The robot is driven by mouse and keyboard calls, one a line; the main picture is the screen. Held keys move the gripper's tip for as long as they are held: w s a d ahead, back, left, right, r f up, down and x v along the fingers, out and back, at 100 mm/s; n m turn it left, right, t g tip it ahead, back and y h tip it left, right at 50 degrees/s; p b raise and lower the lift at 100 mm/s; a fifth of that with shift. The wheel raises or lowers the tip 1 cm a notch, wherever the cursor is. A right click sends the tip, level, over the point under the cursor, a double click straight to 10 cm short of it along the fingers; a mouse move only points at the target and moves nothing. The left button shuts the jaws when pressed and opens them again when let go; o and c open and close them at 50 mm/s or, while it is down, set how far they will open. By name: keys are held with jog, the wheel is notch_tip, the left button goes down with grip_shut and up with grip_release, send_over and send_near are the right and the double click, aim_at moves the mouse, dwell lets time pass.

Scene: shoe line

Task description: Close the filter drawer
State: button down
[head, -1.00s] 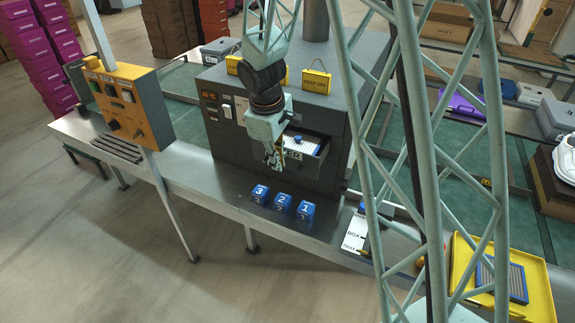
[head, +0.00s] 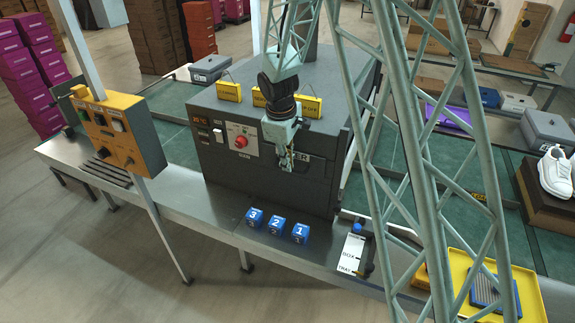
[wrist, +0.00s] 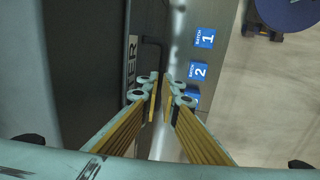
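The filter drawer front (head: 316,178) is in the dark grey machine (head: 228,168), partly hidden behind my gripper. It looks flush with the machine's face, and no open tray shows. Only the end of its label, "ER", is readable. In the wrist view the drawer front (wrist: 118,82) is at left, with a dark bar handle (wrist: 157,46) beyond the fingertips. My gripper (head: 284,163) hangs in front of the drawer, fingers down. In the wrist view its fingertips (wrist: 161,90) are nearly together with a thin gap and nothing between them. Contact with the drawer cannot be told.
Several blue batch blocks (head: 276,225) stand on the metal bench (head: 215,212) before the machine. A control panel (head: 237,139) with a red knob is left of my gripper. A yellow tray (head: 520,290) is at right. The bench below the drawer is otherwise clear.

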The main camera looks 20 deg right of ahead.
jog(key=shift+w+f, duration=0.1)
jog(key=c, duration=3.2)
grip_release()
jog(key=shift+d, duration=0.1)
jog(key=shift+c, duration=0.2)
jog(key=shift+o, duration=0.7)
jog(key=shift+w+d, duration=0.1)
jog(key=shift+w, duration=0.05)
notch_tip(320, 180, up, 12)
jog(key=s+a, duration=0.1)
jog(key=s, duration=0.1)
jog(key=shift+a, duration=0.25)
